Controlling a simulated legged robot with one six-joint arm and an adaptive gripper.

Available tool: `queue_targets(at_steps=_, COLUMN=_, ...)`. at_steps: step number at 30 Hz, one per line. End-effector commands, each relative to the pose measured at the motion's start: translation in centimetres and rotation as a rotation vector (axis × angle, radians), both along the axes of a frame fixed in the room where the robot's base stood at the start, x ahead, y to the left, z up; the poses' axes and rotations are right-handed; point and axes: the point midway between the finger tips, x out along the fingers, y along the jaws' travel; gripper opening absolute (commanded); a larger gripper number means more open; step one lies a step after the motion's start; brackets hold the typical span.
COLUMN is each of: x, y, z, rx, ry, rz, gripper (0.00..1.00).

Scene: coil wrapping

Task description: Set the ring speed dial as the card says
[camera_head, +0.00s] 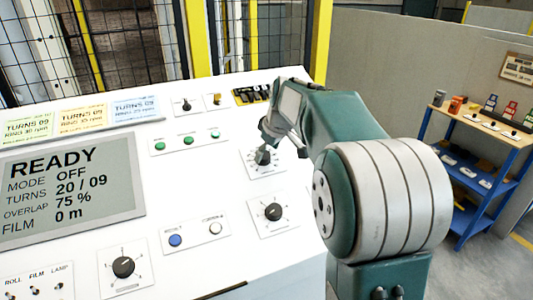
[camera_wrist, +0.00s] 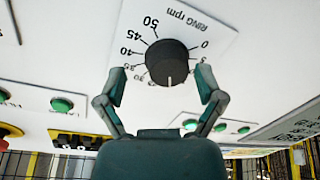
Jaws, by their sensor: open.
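The ring speed dial (camera_wrist: 167,63) is a black round knob on a white plate marked "RING rpm", seen large in the wrist view. Its white line points down in that view; finger and knob make the exact number there hard to read. In the head view the dial (camera_head: 263,157) is partly hidden by my gripper (camera_head: 283,136). In the wrist view my gripper (camera_wrist: 161,83) is open, one finger on each side of the knob's lower part, with gaps showing. Green (camera_head: 29,127), yellow (camera_head: 82,117) and blue (camera_head: 135,107) cards lie along the panel's back; their small ring figures are blurred.
A display (camera_head: 68,190) reads READY, mode OFF, turns 20 / 09. Another black dial (camera_head: 273,212) sits just in front of the ring dial. Green buttons (camera_head: 188,141) and a blue button (camera_head: 175,240) are near. Mesh fencing (camera_head: 128,50) stands behind the panel.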

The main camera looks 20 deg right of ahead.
Motion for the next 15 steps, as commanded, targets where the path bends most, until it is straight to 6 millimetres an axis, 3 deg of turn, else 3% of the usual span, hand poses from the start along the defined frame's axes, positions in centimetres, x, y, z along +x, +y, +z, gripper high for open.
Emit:
queue_targets(at_steps=11, x=0.30, y=0.12, z=-0.81, rx=0.000, ry=0.000, rz=0.000, gripper=0.87)
queue_targets(at_steps=14, x=0.30, y=0.04, z=-0.81, rx=0.001, ry=0.000, rz=0.000, gripper=0.47)
queue_targets(at_steps=15, x=0.30, y=0.01, z=-0.81, rx=0.001, ry=0.000, rz=0.000, gripper=0.29)
